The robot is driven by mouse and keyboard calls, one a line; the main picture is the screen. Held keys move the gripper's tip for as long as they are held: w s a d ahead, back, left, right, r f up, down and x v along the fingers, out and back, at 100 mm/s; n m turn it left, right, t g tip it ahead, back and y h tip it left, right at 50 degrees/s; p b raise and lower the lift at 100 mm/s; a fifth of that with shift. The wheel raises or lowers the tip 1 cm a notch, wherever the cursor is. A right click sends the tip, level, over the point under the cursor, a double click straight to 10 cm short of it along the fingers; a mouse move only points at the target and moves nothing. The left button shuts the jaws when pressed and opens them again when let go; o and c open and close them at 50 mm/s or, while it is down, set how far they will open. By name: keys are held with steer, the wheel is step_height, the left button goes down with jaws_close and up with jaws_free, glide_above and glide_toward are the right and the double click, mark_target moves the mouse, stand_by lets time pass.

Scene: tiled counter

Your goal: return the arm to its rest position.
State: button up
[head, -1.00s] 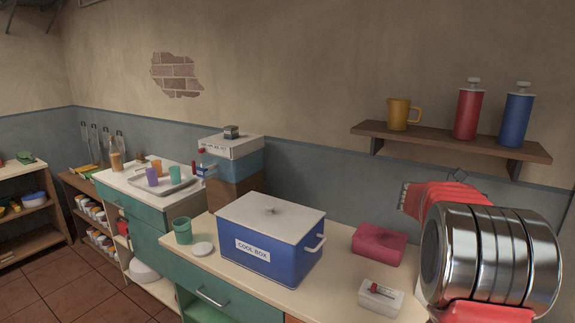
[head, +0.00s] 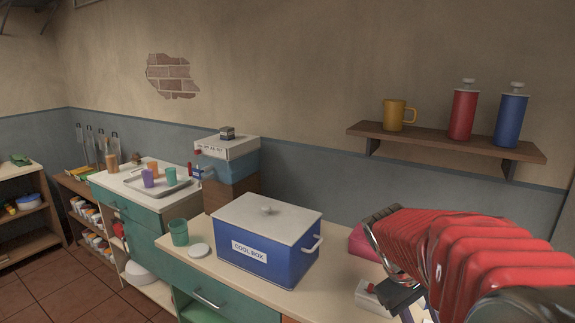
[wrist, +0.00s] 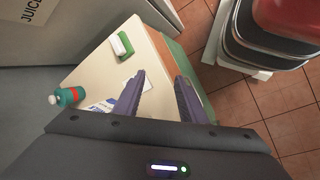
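My arm (head: 450,255), with red ribbed sleeves, is bent at the right of the head view, in front of the counter's right end. My gripper (wrist: 161,77) shows in the wrist view with its two dark fingers apart and nothing between them. It points down past the counter (wrist: 88,72), over its edge and the tiled floor. In the head view only a dark part near the gripper shows at the bottom, and its fingertips cannot be made out.
A blue cool box (head: 262,251), a green cup (head: 179,232) and a white lid (head: 200,250) stand on the counter. A pink box (head: 361,243) and a white container (head: 371,298) are partly behind my arm. A wall shelf (head: 440,143) holds a mug and two bottles.

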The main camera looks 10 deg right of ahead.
steer(key=s+a+r+t+y, duration=0.1)
steer(key=s+a+t, duration=0.1)
steer(key=a, duration=0.6)
steer(key=s+a+r+t+y, duration=0.1)
steer(key=a+r+t+y, duration=0.1)
steer(key=a, duration=0.6)
steer(key=s+a+r+m+t+y, duration=0.1)
steer(key=s+a+t, duration=0.1)
steer(key=a, duration=0.6)
steer(key=shift+s+r+t+y, duration=0.3)
steer(key=shift+t+y, duration=0.1)
steer(key=shift+t, duration=0.3)
steer(key=shift+c, duration=0.9)
